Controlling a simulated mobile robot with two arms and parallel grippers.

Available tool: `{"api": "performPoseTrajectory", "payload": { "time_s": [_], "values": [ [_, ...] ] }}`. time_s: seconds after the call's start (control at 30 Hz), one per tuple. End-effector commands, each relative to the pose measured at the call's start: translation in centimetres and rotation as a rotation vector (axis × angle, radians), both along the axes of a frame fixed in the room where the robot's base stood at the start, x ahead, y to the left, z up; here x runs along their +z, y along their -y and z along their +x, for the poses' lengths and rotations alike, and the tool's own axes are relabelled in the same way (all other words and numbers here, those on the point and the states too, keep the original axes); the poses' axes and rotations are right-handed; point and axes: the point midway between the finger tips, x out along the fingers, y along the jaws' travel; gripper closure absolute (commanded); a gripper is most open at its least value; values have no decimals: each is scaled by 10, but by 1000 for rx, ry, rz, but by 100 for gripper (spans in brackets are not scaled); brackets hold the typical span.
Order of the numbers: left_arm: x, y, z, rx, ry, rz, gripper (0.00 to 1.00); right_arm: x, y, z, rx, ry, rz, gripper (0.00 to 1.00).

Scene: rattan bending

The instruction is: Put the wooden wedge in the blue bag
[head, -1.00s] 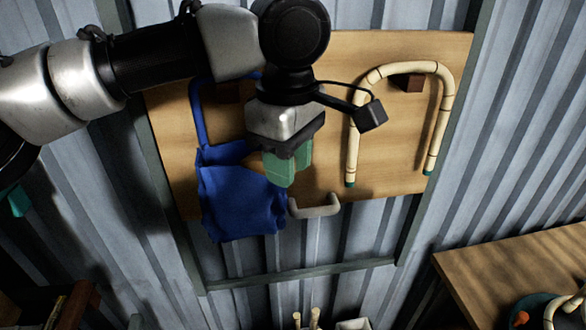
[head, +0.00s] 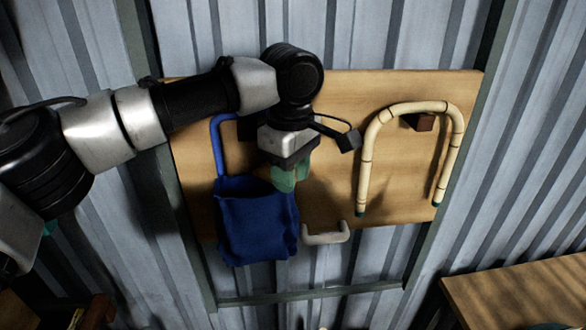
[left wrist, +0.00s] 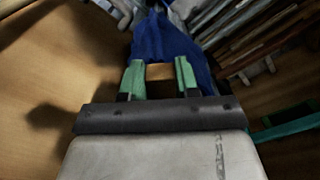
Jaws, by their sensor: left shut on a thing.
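The blue bag (head: 257,222) hangs by its strap at the left of a wooden board. My left gripper (head: 287,178), with green fingers, is at the bag's upper right in the head view. It is shut on the wooden wedge (left wrist: 160,72), which shows as a small tan piece between the fingers in the left wrist view. In the head view the wedge is mostly hidden. The bag also shows beyond the fingers in the left wrist view (left wrist: 165,42). I cannot tell whether the wedge touches the bag. My right gripper is not in view.
A bent rattan piece (head: 366,160) hangs on the right of the board (head: 330,110) from a brown block (head: 424,122). A pale handle (head: 327,238) is at the board's lower edge, right of the bag. A wooden table (head: 520,290) stands at the lower right.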

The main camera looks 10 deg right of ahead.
Motion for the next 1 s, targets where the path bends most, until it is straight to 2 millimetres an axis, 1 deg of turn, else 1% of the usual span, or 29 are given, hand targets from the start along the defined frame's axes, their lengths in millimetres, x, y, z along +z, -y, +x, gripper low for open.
{"api": "performPoseTrajectory", "payload": {
  "time_s": [0.1, 0.4, 0.43, 0.6, 0.87, 1.0],
  "values": [
    [0, 0, 3, 0, -1, 1, 91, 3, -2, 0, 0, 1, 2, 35],
    [-1, 0, 3, -1, -1, 1, 91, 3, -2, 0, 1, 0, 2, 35],
    [-1, 0, 3, -1, -1, 1, 64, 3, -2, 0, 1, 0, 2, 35],
    [-1, 0, 3, -1, -1, 1, 39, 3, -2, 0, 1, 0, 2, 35],
    [0, 0, 3, 0, 0, 0, 39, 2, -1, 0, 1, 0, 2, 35],
    [8, 0, 4, 0, 2, -1, 39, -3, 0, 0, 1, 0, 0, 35]
  ]
}}
